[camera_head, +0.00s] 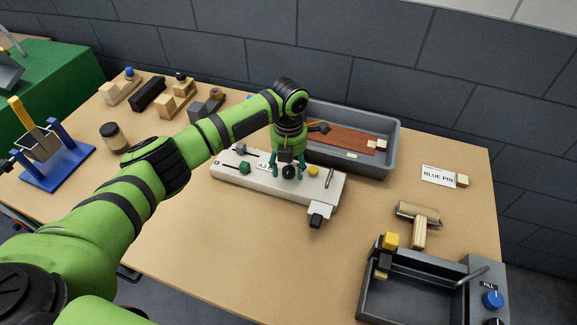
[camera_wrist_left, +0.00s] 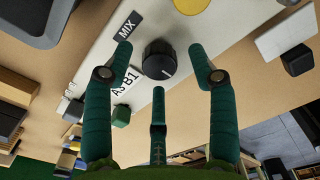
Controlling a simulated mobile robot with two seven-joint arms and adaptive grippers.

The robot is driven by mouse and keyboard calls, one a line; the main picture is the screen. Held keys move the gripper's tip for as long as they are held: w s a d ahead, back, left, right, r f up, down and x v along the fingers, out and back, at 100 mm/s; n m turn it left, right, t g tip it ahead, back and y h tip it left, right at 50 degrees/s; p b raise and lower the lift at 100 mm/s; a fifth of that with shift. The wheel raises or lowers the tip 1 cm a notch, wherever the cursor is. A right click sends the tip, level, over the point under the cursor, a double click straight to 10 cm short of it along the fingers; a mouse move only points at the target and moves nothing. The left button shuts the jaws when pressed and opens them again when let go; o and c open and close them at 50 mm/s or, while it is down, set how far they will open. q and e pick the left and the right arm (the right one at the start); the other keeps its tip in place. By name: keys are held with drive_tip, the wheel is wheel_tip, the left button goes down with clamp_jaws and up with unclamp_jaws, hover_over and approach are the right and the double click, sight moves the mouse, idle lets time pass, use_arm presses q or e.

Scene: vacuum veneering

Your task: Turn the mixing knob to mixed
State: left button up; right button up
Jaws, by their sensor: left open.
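The mixing knob (camera_head: 289,172) is black and round, on a cream control box (camera_head: 230,172). In the left wrist view the knob (camera_wrist_left: 159,58) has a white pointer line towards its lower right edge. A MIX label (camera_wrist_left: 128,25) and an A3 B1 label (camera_wrist_left: 125,85) are beside it. My left gripper (camera_head: 287,165) points down over the box. Its open green fingers, also in the left wrist view (camera_wrist_left: 160,52), stand on either side of the knob, apart from it in that picture. Height above the box is unclear. My right gripper is not in view.
A grey tray (camera_head: 393,150) with a brown sheet stands behind. A wooden-handled roller (camera_head: 419,230) and a dark open box (camera_head: 405,305) are right. Table front is clear.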

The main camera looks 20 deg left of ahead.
sight(289, 170)
use_arm(q)
wheel_tip(289, 170, up, 11)
drive_tip(key=shift+r, duration=0.2)
idle(0.5)
